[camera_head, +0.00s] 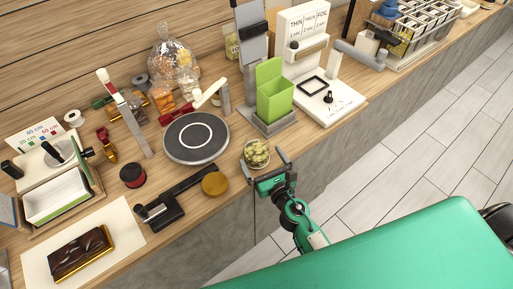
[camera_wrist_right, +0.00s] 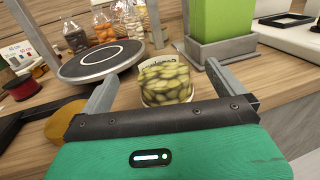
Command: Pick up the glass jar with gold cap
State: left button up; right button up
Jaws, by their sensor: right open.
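A glass jar (camera_head: 256,153) of green pieces stands near the counter's front edge. It also shows in the right wrist view (camera_wrist_right: 165,82), with a pale band with dark print near its top. I cannot make out a gold cap on it. My right gripper (camera_head: 263,160) is open at the jar, with one finger on each side. In the wrist view the fingers of this gripper (camera_wrist_right: 161,72) have gaps to the jar, and nothing is gripped. Another jar (camera_head: 232,46) stands farther back, partly hidden by a grey upright. My left gripper is not in view.
A round dark turntable (camera_head: 196,138) lies left of the jar. A flat gold disc (camera_head: 214,183) and a black tool (camera_head: 170,206) are nearer the front. A green box (camera_head: 273,93) on a grey stand is just behind the jar. Open floor lies right of the counter.

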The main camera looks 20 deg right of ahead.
jog(key=w, duration=0.5)
jog(key=shift+w+a+f+p, duration=0.1)
jog(key=shift+a+p, duration=0.15)
jog(key=shift+p, duration=0.15)
jog(key=c, duration=1.2)
jog(key=shift+o, duration=0.2)
jog(key=shift+r, duration=0.25)
